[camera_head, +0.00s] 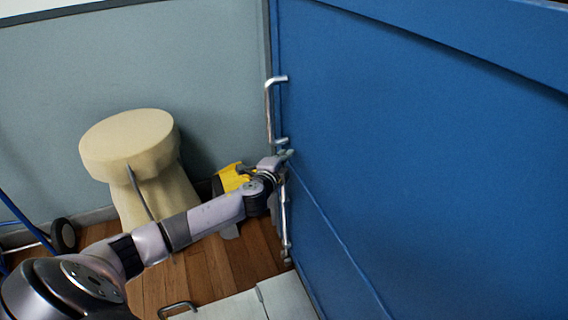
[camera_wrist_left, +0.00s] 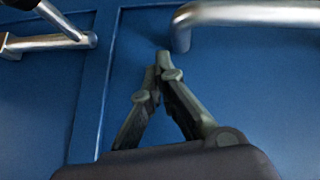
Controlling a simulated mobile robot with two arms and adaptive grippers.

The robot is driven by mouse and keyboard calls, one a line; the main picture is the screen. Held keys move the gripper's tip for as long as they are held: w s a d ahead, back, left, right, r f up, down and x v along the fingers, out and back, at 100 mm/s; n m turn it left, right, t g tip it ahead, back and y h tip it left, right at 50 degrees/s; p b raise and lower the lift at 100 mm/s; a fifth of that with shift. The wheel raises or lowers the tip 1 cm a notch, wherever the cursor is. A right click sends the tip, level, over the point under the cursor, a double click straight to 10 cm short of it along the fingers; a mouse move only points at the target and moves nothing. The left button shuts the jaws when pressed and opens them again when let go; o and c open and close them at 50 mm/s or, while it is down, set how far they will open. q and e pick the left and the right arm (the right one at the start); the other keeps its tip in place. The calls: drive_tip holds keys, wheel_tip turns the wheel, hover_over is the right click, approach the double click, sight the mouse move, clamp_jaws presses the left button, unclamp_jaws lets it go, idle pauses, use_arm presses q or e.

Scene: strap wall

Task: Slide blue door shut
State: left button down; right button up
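The blue door (camera_head: 430,150) is a large flat panel filling the right of the head view. It also fills the background of the left wrist view (camera_wrist_left: 240,95). A silver bar handle (camera_head: 268,105) stands at its left edge, and another metal bar (camera_head: 285,220) runs lower down. My left gripper (camera_head: 284,157) is at this edge, between the two bars. In the left wrist view its fingertips (camera_wrist_left: 158,68) meet with nothing seen between them. They are just below the end of one silver bar (camera_wrist_left: 182,38), apparently not around it. Contact with the door cannot be told. My right gripper is out of view.
A cream stool-like pedestal (camera_head: 130,140) stands left of my left arm. A yellow object (camera_head: 231,177) sits on the wooden floor (camera_head: 215,270) behind the arm. A grey-blue wall (camera_head: 200,60) closes the back. A white surface with a handle (camera_head: 235,306) lies at the bottom.

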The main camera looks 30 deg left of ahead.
use_arm(q)
drive_tip(key=r+v, duration=0.1)
drive_tip(key=v, duration=1)
drive_tip(key=shift+r, duration=0.4)
drive_tip(key=shift+w, duration=0.2)
